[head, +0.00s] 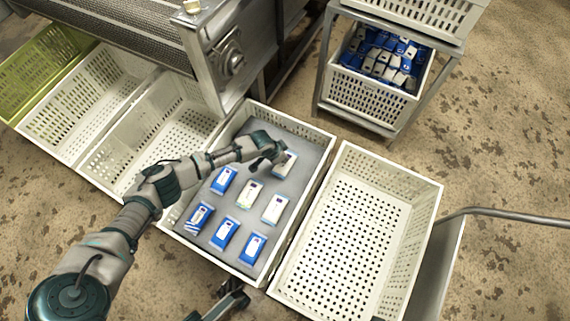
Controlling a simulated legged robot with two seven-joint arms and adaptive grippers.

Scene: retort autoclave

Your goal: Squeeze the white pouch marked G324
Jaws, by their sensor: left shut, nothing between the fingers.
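Several pouches lie flat in rows on a grey sheet inside a white crate (317,134). Three are mostly white: one (285,166) at the upper right, one (250,195) in the middle and one (275,209) at the right. The marking G324 is too small to read on any of them. My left gripper (274,158) is shut and empty, over the upper-left part of the upper-right white pouch and partly hiding it. I cannot tell whether it touches the pouch. My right gripper (236,294) shows partly at the bottom edge; its finger state is unclear.
Blue pouches (223,180) (225,232) (253,247) and a blue-striped pouch (199,217) share the sheet. An empty white crate (432,198) stands right of it. Empty crates (92,165) stand left. A rack (388,128) with a filled crate and a metal machine (232,60) stand behind.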

